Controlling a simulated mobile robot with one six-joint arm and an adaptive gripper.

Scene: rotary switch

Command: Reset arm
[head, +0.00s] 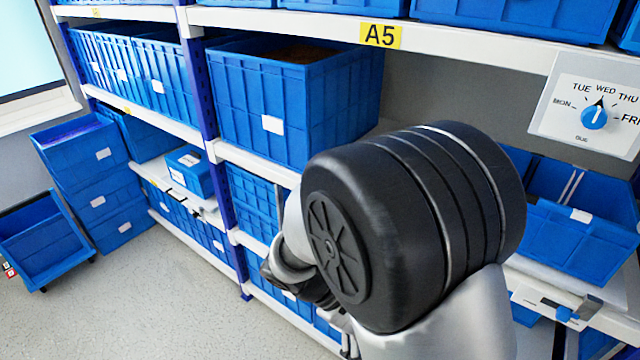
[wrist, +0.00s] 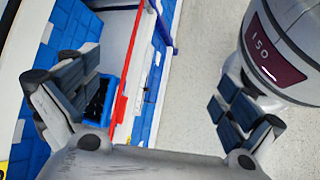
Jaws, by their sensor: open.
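The rotary switch has a blue knob (head: 594,117) on a white panel (head: 563,122) fixed at the upper right of the shelf in the head view. Its pointer is directed up, about at WED; MON, TUE, THU and part of FRI also show. My gripper (wrist: 160,88) is open and empty in the wrist view, its two padded fingers spread wide apart. In the head view it is mostly hidden behind my large black arm joint, low in the centre and well left of and below the switch. Nothing touches the knob.
Shelves with blue bins (head: 285,105) fill the back, with the label A5 (head: 381,36) on an upper white beam. Stacked bins (head: 95,190) stand at the left. The grey floor (head: 130,300) is clear at lower left. In the wrist view, blue bins and a red edge (wrist: 127,70) show beyond the fingers.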

